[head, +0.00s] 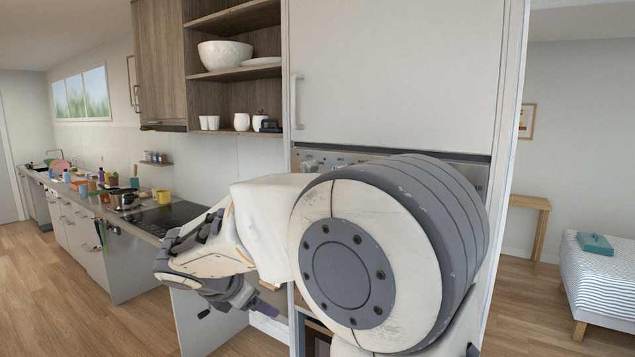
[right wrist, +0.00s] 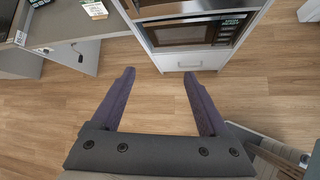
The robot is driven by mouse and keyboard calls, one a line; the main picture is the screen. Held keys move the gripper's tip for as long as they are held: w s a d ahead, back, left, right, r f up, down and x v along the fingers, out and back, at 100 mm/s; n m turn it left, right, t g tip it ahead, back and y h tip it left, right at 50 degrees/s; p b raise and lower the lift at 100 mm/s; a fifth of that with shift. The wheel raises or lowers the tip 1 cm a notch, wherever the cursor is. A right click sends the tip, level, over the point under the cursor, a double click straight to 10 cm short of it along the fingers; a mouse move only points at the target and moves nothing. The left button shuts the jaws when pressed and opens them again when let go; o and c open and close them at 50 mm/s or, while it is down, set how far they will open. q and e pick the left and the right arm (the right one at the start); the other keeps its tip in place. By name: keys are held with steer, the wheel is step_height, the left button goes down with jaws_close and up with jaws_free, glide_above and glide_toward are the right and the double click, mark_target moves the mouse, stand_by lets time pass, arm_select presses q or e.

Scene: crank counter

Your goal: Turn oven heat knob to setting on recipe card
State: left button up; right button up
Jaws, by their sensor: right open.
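A steel control panel (head: 312,160) with small knobs shows at the front of the tall white cabinet in the head view. My arm hides most of it, and I cannot read any knob's setting. In the right wrist view, an appliance with a dark glass door (right wrist: 190,33) and a lit display stands beyond the fingers. A small pale card (right wrist: 95,9) lies at the top left there; its text is unreadable. My right gripper (right wrist: 159,74) is open and empty above the floor, apart from the appliance. It also shows in the head view (head: 236,307). My left gripper is not in view.
A counter (head: 120,215) with a black cooktop (head: 172,214), a pot (head: 122,200) and a yellow mug (head: 163,197) runs along the left. A bed (head: 600,270) with a teal box stands at the right. The wooden floor (head: 525,300) between is clear.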

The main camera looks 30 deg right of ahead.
steer(key=w+d+r+n+t+h+p, duration=0.1)
steer(key=w+d+r+n+h, duration=0.45)
steer(key=d+r, duration=0.45)
steer(key=w+d+r+n+t+h, duration=0.1)
steer(key=w+d+r+n+h, duration=0.35)
steer(key=w+d+r, duration=0.5)
steer(key=shift+n+y, duration=0.3)
steer(key=shift+n, duration=0.2)
steer(key=shift+w+d+f+p, duration=0.3)
steer(key=shift+d+p, duration=0.45)
steer(key=shift+d, duration=1.1)
steer(key=shift+w+d+f+p, duration=0.25)
steer(key=shift+d+p, duration=0.55)
steer(key=shift+d, duration=1.1)
steer(key=shift+w+d+f+p, duration=0.3)
steer(key=shift+d+p, duration=0.45)
steer(key=shift+d, duration=1.1)
steer(key=shift+r, duration=0.1)
jaws_close()
